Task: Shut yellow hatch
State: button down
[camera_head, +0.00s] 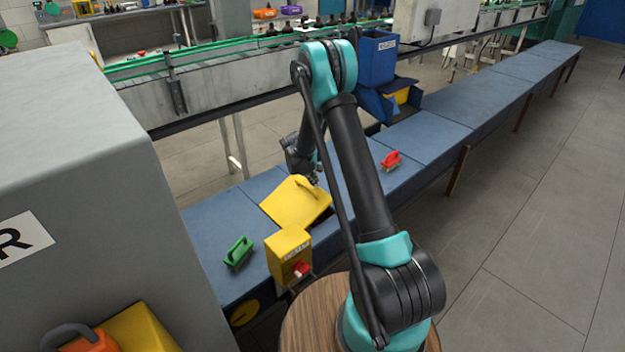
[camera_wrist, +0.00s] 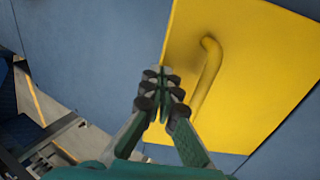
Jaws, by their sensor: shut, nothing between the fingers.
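The yellow hatch (camera_head: 297,201) is a flat plate with a bar handle, set in the blue bench top. Its lower right edge stands off a dark opening, so it looks tilted and not flush. In the wrist view the hatch (camera_wrist: 270,70) fills the right side, with its curved handle (camera_wrist: 208,78) near the left edge. My gripper (camera_wrist: 160,78) is shut and empty. In that view its fingertips overlap the hatch's left edge, left of the handle; I cannot tell whether they touch. In the head view my gripper (camera_head: 312,178) is partly hidden behind my arm, near the hatch's far right corner.
A green handle (camera_head: 238,252) and a red handle (camera_head: 391,160) sit on the blue bench (camera_head: 215,222). A blue bin (camera_head: 378,58) stands behind. A large grey cabinet (camera_head: 75,130) is at left.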

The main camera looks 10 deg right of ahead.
aim_at(319, 190)
jog(key=shift+d+f, duration=0.1)
jog(key=f+y, duration=0.1)
jog(key=f, duration=0.1)
jog(key=w+d+f+g, duration=0.1)
jog(key=f, duration=0.1)
jog(key=d+f+y, duration=0.1)
jog(key=f, duration=0.1)
jog(key=shift+w+d+f+g+y, duration=0.1)
jog(key=shift+w+f+g+y, duration=0.05)
jog(key=shift+w+g+y, duration=0.2)
jog(key=shift+f+y, duration=0.25)
jog(key=shift+f, duration=0.25)
jog(key=shift+r, duration=0.15)
